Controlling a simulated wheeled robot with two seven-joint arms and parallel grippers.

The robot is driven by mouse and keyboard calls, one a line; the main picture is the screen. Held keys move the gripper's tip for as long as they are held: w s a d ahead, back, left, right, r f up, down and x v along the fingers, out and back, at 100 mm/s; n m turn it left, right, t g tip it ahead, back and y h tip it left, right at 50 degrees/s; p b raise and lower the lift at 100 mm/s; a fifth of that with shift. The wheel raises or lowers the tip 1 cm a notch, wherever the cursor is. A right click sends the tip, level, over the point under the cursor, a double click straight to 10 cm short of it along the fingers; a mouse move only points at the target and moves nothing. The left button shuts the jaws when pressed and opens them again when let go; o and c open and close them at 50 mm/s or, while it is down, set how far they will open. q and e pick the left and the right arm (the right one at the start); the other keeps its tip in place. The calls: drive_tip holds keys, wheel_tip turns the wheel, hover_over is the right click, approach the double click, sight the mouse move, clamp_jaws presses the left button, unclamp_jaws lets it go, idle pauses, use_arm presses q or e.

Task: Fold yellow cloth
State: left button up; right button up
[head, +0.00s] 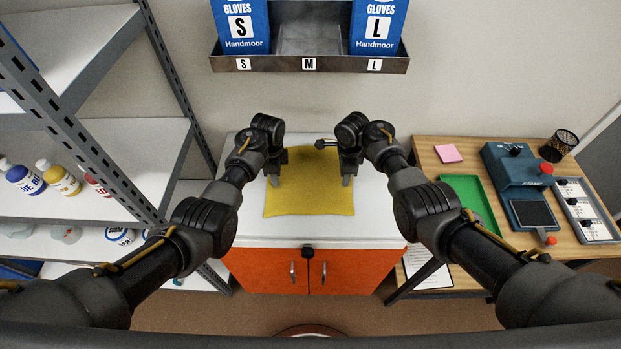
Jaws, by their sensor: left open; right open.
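The yellow cloth (309,192) lies spread out on the white top of the orange cabinet (370,225). My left gripper (274,181) is open over the cloth's left edge, pointing down. My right gripper (346,181) is open over the cloth's right edge, also pointing down. I cannot tell whether the fingertips touch the cloth. The arms hide parts of the cloth's far left and far right sides.
A metal shelf with bottles (58,179) stands at the left. A wooden table at the right holds a green tray (468,203), a pink note pad (448,153) and a blue device (512,165). A glove box rack (309,64) hangs on the wall.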

use_arm(q)
clamp_jaws()
use_arm(e)
drive_tip(key=shift+f, duration=0.15)
clamp_jaws()
use_arm(q)
drive_tip(key=shift+r, duration=0.15)
use_arm(e)
drive_tip(key=shift+r, duration=0.2)
